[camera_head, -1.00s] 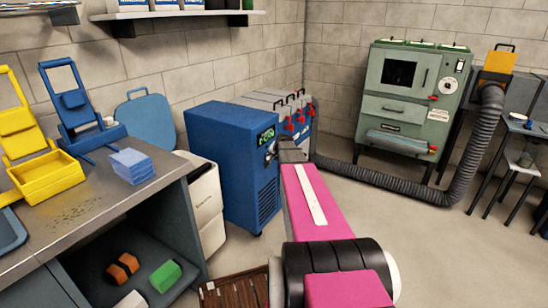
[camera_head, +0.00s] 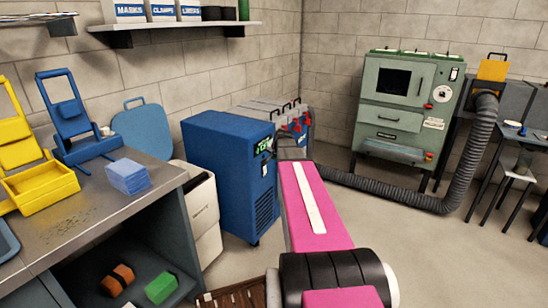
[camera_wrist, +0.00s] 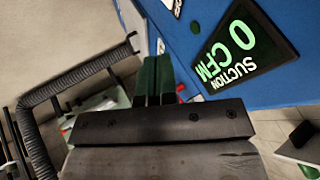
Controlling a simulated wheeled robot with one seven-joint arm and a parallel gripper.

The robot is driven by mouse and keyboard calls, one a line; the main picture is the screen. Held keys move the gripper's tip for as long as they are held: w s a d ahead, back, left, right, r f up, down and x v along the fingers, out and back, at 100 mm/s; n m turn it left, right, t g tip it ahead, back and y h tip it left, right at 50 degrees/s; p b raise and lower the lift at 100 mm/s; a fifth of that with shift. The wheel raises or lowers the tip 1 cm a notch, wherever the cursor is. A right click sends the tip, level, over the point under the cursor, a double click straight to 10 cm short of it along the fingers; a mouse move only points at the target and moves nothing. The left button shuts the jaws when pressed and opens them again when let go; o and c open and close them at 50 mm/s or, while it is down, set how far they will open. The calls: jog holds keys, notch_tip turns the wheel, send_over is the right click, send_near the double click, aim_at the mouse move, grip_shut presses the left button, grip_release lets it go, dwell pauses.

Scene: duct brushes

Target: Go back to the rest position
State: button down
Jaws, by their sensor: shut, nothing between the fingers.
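My gripper (camera_wrist: 156,80) shows in the wrist view as two dark green fingers pressed together, with nothing between them. It is close to the blue cabinet (camera_wrist: 200,25), beside its black display, which reads "SUCTION 0 CFM" upside down in that view. In the head view my pink arm reaches forward to the right of the blue cabinet (camera_head: 215,165), with its far end near the cabinet's front panel. The fingers cannot be made out clearly in the head view. I cannot tell whether they touch the panel.
A grey workbench (camera_head: 100,205) at left holds a yellow stand (camera_head: 42,187), a blue stand (camera_head: 80,135) and blue pads (camera_head: 128,176). A green machine (camera_head: 400,110) with a ribbed hose (camera_head: 470,160) stands behind.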

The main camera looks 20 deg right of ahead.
jog(key=s+a+f+n+g, duration=0.2)
jog(key=s+a+f+n, duration=0.1)
jog(key=s+a, duration=0.4)
jog(key=s+a+f+n+g, duration=0.3)
jog(key=s+a+f, duration=0.3)
jog(key=s, duration=0.5)
jog(key=s+a+f+n+g, duration=0.2)
jog(key=s+a+f+n, duration=0.1)
jog(key=s+a, duration=0.5)
jog(key=shift+s+a+f+g, duration=0.25)
jog(key=shift+s+f+g, duration=0.15)
jog(key=shift+s+f, duration=0.35)
jog(key=shift+w+f, duration=0.1)
jog(key=shift+w, duration=0.05)
